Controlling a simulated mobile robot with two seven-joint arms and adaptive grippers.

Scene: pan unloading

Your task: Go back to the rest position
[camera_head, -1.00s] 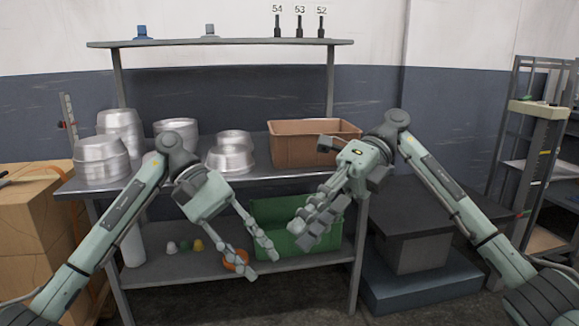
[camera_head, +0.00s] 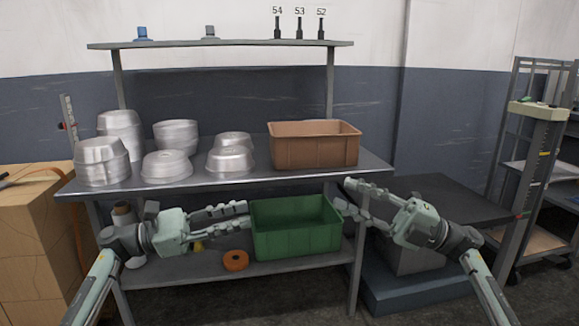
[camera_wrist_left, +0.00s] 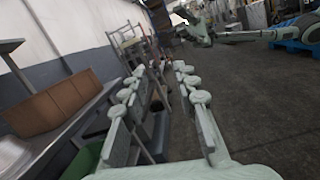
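My left gripper (camera_head: 246,214) is in front of the lower part of the shelf, pointing right, with its fingers apart and nothing between them. Its open fingers also show in the left wrist view (camera_wrist_left: 160,95). My right gripper (camera_head: 342,194) is at the right of the shelf, pointing left, with its fingers apart and empty. The metal pans (camera_head: 103,161) stand in stacks and singly on the middle shelf. The brown bin (camera_head: 315,152) stands at the right of that shelf. The green bin (camera_head: 297,236) is on the lower shelf between the grippers.
An orange ring (camera_head: 235,260) lies on the lower shelf (camera_head: 190,276). A dark platform (camera_head: 440,205) stands right of the shelf, and a wooden box (camera_head: 35,235) stands left. A rack (camera_head: 535,150) is at the far right. The floor in front is partly free.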

